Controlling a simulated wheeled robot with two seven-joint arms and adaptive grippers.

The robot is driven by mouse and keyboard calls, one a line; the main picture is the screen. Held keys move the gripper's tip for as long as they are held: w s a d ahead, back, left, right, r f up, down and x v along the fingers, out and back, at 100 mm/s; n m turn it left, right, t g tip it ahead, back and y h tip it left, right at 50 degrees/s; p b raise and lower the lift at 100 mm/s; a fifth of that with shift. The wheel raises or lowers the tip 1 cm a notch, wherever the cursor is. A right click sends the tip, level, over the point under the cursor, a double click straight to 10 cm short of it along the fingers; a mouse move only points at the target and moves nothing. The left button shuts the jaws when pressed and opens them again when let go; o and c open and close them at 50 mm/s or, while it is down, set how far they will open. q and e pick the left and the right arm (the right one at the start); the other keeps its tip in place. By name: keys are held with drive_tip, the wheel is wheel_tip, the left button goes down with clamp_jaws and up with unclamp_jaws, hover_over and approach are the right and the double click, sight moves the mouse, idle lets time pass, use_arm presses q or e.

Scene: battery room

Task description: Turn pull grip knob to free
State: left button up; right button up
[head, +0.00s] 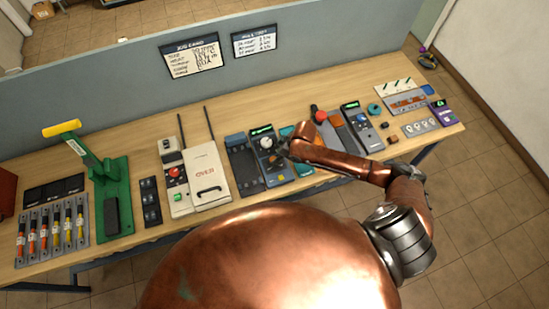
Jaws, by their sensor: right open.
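My right arm reaches in from the right, and its dark gripper (284,149) is over the bench by a blue-grey device (281,177) with a small green display. A pale round knob (266,142) shows on that device, just left of the gripper. I cannot tell whether the fingers touch the knob, and its marks are too small to read. The gripper is open. It hides part of the device's right side. Which knob is named pull grip cannot be read here. My left gripper is not in view.
The wooden bench (330,90) runs along a grey partition. Left of the gripper stand a dark cradle (242,166), a white case (207,176), and a green lever press (112,190). Right of it are a red-knobbed unit (320,116) and another display device (362,128). The bench back is mostly clear.

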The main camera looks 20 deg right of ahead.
drive_tip(key=shift+x, duration=1.9)
drive_tip(key=shift+c, duration=0.6)
drive_tip(key=c, duration=1)
drive_tip(key=shift+c, duration=0.2)
